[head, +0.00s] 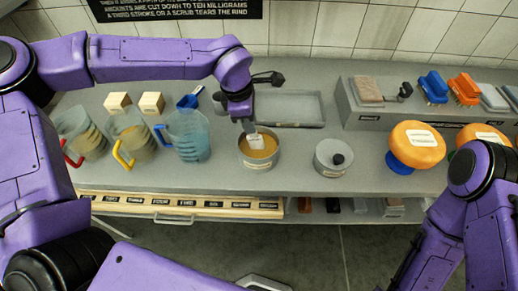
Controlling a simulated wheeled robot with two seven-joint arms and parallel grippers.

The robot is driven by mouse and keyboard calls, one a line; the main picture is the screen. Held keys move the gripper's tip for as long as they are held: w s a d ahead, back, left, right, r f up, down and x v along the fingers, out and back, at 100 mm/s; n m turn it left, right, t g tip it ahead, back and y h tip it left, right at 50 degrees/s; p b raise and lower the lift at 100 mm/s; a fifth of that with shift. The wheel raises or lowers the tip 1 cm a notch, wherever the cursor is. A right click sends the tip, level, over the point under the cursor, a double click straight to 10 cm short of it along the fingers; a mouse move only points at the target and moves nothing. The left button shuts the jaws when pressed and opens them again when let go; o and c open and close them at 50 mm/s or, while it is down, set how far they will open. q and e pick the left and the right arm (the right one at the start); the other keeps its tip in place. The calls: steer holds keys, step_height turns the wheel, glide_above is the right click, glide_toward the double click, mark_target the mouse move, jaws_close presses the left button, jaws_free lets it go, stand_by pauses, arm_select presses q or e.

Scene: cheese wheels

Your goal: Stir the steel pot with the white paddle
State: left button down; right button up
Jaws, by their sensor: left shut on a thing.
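The steel pot (259,162) stands on the grey counter near the middle and holds a yellow-orange content. The white paddle (256,142) points down into the pot, its lower end at or in the content; how deep cannot be told. My left gripper (245,125) is above the pot, pointing down, shut on the paddle. Its fingers and the paddle's upper part are mostly hidden by my wrist. My right arm shows at the lower right, with its gripper out of view.
Clear jugs (188,138) stand to the left. A grey tray (290,110) lies behind. Orange cheese wheels (417,145) are at right, near a raised shelf (365,118) with brushes.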

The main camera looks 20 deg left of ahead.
arm_select(q)
step_height(320, 180, up, 5)
steer(key=p, duration=0.4)
steer(key=shift+r, duration=2.45)
